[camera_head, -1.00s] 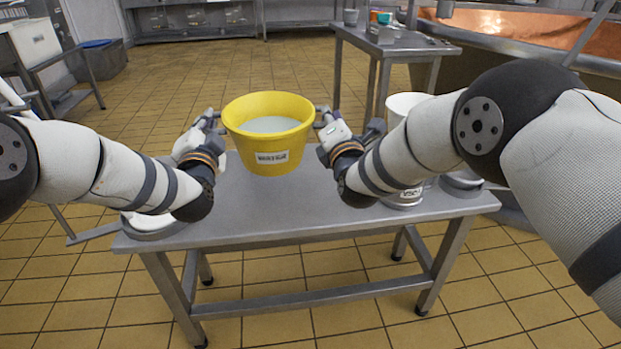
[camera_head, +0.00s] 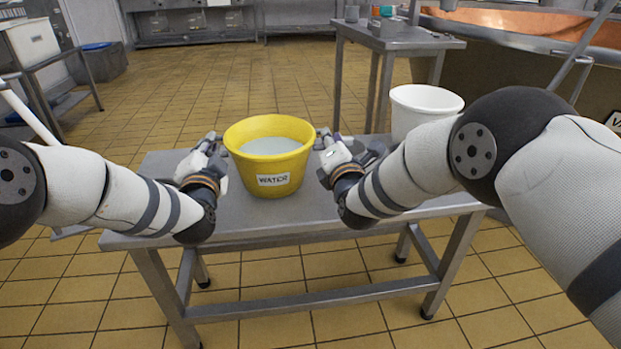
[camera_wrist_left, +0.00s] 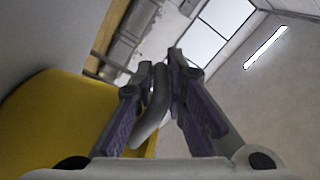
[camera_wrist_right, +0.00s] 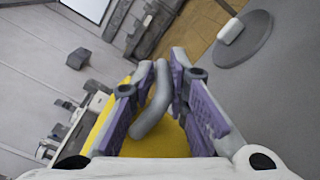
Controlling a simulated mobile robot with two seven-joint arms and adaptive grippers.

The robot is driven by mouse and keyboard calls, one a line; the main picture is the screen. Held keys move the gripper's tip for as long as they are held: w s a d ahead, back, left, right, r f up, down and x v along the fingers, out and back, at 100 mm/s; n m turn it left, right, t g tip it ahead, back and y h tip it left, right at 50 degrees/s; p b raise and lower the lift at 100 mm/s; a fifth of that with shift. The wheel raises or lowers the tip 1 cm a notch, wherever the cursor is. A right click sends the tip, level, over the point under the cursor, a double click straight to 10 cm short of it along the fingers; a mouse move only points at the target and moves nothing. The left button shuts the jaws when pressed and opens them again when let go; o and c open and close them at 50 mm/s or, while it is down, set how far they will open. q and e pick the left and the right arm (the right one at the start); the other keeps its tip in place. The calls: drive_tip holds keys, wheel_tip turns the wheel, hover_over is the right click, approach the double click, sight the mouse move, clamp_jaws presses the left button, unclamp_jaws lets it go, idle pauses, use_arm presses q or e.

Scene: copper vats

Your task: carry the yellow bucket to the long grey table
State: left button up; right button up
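The yellow bucket (camera_head: 268,160), labelled WATER and holding pale liquid, is upright over the middle of the grey table (camera_head: 250,220) in front of me. Its base is at or very near the top; I cannot tell whether it touches. My left gripper (camera_head: 213,143) is at its left side and my right gripper (camera_head: 325,138) at its right side. In the left wrist view, the fingers close around a grey handle (camera_wrist_left: 151,115) beside the yellow wall. In the right wrist view, the fingers likewise close around a grey handle (camera_wrist_right: 153,110).
A white bucket (camera_head: 425,100) stands at the table's right, partly behind my right arm. A grey side table (camera_head: 395,38) with small items stands behind. A copper vat (camera_head: 530,25) is at the back right. Tiled floor (camera_head: 190,85) is clear at the back left.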

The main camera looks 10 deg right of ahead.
use_arm(q)
drive_tip(key=shift+o, duration=0.5)
drive_tip(key=shift+a+r, duration=0.25)
use_arm(e)
drive_tip(key=shift+o, duration=0.6)
drive_tip(key=shift+d, duration=0.3)
use_arm(q)
drive_tip(key=shift+d, duration=0.1)
use_arm(e)
drive_tip(key=shift+a+r, duration=0.1)
drive_tip(key=shift+a, duration=0.05)
use_arm(q)
drive_tip(key=o, duration=0.8)
drive_tip(key=shift+d, duration=0.1)
use_arm(e)
drive_tip(key=shift+a, duration=0.1)
drive_tip(key=o, duration=0.8)
use_arm(q)
drive_tip(key=s, duration=1.2)
drive_tip(key=shift+d, duration=0.15)
drive_tip(key=shift+f, duration=0.1)
use_arm(e)
drive_tip(key=shift+s, duration=0.1)
